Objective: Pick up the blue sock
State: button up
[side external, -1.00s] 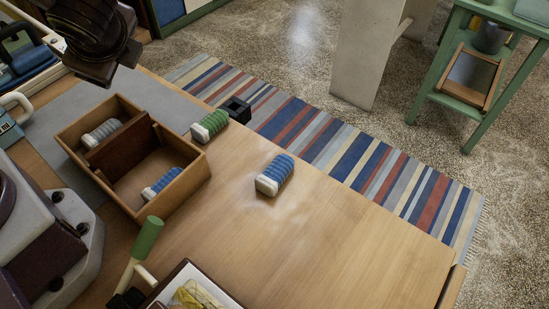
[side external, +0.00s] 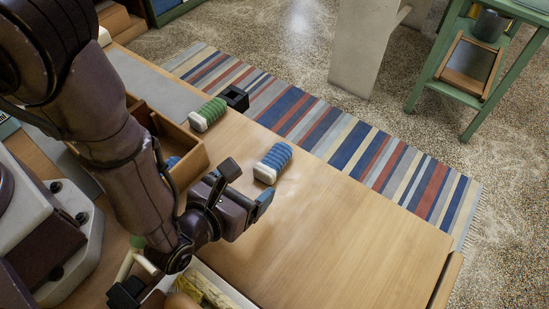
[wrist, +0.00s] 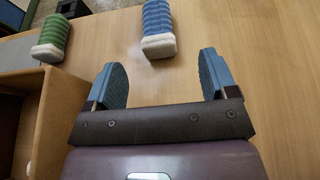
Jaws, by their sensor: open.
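The blue sock (side external: 273,162) is a ribbed, rolled bundle with a white end, lying alone on the wooden table. Another blue sock (side external: 172,163) in the wooden box is mostly hidden by my arm.
A green sock (side external: 208,114) and a small black open box (side external: 236,98) sit along the table's far edge. The divided wooden box (side external: 190,170) stands left of my gripper. The table to the right is clear. A striped rug (side external: 400,170) lies on the floor beyond.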

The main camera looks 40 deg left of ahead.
aim_at(266, 167)
jog(key=x, duration=0.9)
jog(key=shift+a+f, duration=0.1)
jog(key=shift+a, duration=0.05)
jog(key=shift+c, duration=0.4)
jog(key=c, duration=0.9)
